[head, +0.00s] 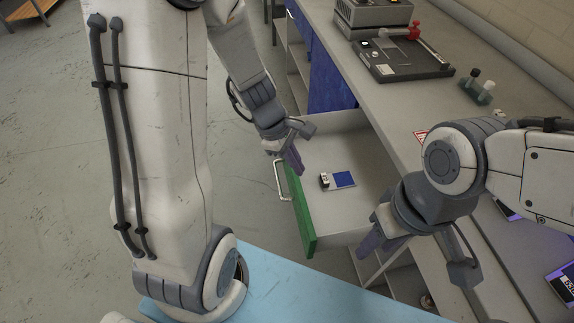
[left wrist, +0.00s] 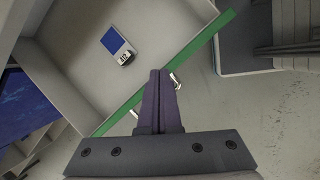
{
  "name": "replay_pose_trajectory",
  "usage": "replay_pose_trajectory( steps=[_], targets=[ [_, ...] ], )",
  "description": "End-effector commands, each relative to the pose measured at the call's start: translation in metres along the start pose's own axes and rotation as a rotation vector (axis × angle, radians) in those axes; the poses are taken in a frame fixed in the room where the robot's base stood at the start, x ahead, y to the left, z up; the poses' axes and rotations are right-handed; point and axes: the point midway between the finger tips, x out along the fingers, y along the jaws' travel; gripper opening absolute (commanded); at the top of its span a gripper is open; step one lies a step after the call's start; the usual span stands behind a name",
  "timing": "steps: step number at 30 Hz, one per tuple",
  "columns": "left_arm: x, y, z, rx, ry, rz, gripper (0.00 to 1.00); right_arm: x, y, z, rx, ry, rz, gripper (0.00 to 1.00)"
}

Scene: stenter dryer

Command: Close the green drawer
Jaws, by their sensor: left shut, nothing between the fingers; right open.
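The drawer with the green front (head: 302,214) is pulled out from under the counter, with a silver handle (head: 281,180) on its outer face. A blue and white item (head: 338,180) lies on its floor. My left gripper (head: 295,160) is at the far end of the green front, shut and empty. In the left wrist view, its purple fingers (left wrist: 161,82) are together over the green front edge (left wrist: 190,57), hiding part of it and the handle; contact cannot be told. My right gripper (head: 372,236) is open at the drawer's near right side, by the counter.
The counter (head: 400,105) holds a black device (head: 405,58) with a red-handled part, and small dark bottles (head: 480,86). Blue panels (head: 330,75) stand beyond the drawer. Grey floor (head: 60,180) is open on the left.

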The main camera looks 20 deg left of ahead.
Motion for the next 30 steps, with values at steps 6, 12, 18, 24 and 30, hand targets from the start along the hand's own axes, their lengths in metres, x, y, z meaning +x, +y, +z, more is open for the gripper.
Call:
replay_pose_trajectory(
  steps=[6, 12, 18, 24, 30],
  targets=[
    [0.012, 0.008, -0.085, -0.568, 0.013, 0.091, 0.00, 0.000, 0.000, 0.000, 0.000, 0.000, 0.000, 0.45],
    [0.028, 0.007, -0.101, -0.676, 0.014, 0.108, 0.00, 0.008, 0.001, 0.000, 0.000, 0.000, 0.000, 0.45],
    [0.065, 0.010, -0.103, -0.672, 0.015, 0.106, 0.00, 0.026, 0.002, 0.001, 0.000, 0.000, 0.000, 0.45],
    [0.097, 0.013, -0.105, -0.670, 0.015, 0.107, 0.00, 0.042, 0.003, 0.002, 0.000, 0.000, 0.000, 0.45],
    [0.112, 0.015, -0.105, -0.669, 0.016, 0.109, 0.00, 0.048, 0.003, 0.003, 0.000, 0.000, 0.000, 0.45]
  ],
)
